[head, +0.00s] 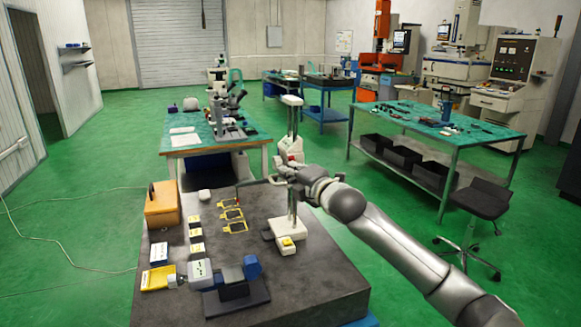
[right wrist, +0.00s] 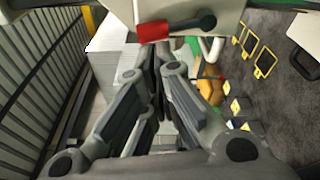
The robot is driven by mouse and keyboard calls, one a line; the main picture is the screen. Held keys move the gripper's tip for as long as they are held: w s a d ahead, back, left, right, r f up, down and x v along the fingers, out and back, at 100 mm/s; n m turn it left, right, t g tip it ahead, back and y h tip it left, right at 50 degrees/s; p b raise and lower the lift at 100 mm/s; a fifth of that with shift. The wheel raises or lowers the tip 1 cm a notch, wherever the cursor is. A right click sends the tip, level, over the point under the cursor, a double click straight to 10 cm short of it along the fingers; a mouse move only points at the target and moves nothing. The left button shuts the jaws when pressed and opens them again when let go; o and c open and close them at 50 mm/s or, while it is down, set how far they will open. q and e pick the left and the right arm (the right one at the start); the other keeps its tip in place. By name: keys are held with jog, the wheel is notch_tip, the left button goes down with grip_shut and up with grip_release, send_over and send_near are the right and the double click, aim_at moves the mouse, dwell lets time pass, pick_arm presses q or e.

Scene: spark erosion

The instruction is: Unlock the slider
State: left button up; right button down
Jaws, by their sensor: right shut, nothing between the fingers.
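The height gauge stands on the dark granite table, with a pale upright column (head: 293,205) and a slider (head: 291,150) partway up it. In the right wrist view the slider's pale housing (right wrist: 180,9) fills the top, with a red block (right wrist: 152,32) and a dark lever (right wrist: 194,23) on its near side. My right gripper (head: 283,171) is at the column, just below the slider in the head view. In the right wrist view its fingers (right wrist: 153,62) are together and empty, close to the red block; contact cannot be told. My left gripper is not in view.
The granite table (head: 320,280) carries a wooden box (head: 162,205), small yellow-framed pieces (head: 232,215) and a blue-grey micrometer on a stand (head: 235,275). A green-topped workbench (head: 255,137) stands behind, and another table (head: 440,122) is at the right. The table's right front is clear.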

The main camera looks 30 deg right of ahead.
jog(key=shift+w, duration=0.1)
dwell(0.3)
jog(key=d+m, duration=0.1)
jog(key=m, duration=0.1)
jog(key=shift+w+d+r+m, duration=0.1)
jog(key=shift+d+r+m, duration=0.25)
jog(key=shift+d+m, duration=0.05)
jog(key=shift+a+p, duration=0.1)
jog(key=shift+p, duration=0.2)
